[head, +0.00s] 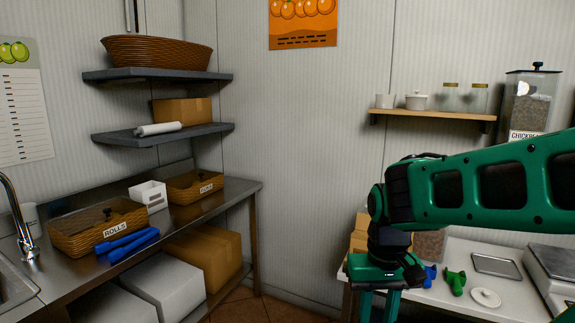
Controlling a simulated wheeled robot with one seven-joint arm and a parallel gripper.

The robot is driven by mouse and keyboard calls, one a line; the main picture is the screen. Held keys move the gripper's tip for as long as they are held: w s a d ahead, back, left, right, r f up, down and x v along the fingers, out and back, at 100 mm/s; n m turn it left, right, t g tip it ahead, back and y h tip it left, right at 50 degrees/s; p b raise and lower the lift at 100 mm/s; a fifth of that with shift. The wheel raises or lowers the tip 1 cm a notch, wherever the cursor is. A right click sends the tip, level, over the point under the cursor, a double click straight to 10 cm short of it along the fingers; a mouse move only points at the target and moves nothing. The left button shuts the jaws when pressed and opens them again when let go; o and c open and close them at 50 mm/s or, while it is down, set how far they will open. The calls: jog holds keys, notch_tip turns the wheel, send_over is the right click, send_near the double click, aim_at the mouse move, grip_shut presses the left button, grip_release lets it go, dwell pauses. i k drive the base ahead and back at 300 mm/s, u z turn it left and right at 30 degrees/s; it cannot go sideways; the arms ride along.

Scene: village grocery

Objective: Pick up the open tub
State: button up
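A small white open-topped tub (385,101) stands upright on the wooden wall shelf at the right. Beside it is a white tub with a lid (416,101). A white open box-like container (148,195) also stands on the metal counter at the left; I cannot tell for certain which one the task means. My gripper (377,308) points down at the bottom right, in front of the white table's left end and well below the shelf. Its two teal fingers stand apart with a gap between them. Their tips are cut off by the frame's lower edge.
The white table (450,252) holds blue and green items, a round white lid (486,297), a metal tray (496,265) and a scale (552,275). Glass jars (450,97) and a tall dispenser (531,100) stand at the right. Baskets (97,230) fill the left counter.

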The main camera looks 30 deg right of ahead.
aim_at(383, 102)
jog(key=z, duration=0.6)
jog(key=i, duration=0.95)
jog(key=z, duration=0.85)
jog(key=i, duration=0.55)
jog(key=z, duration=0.1)
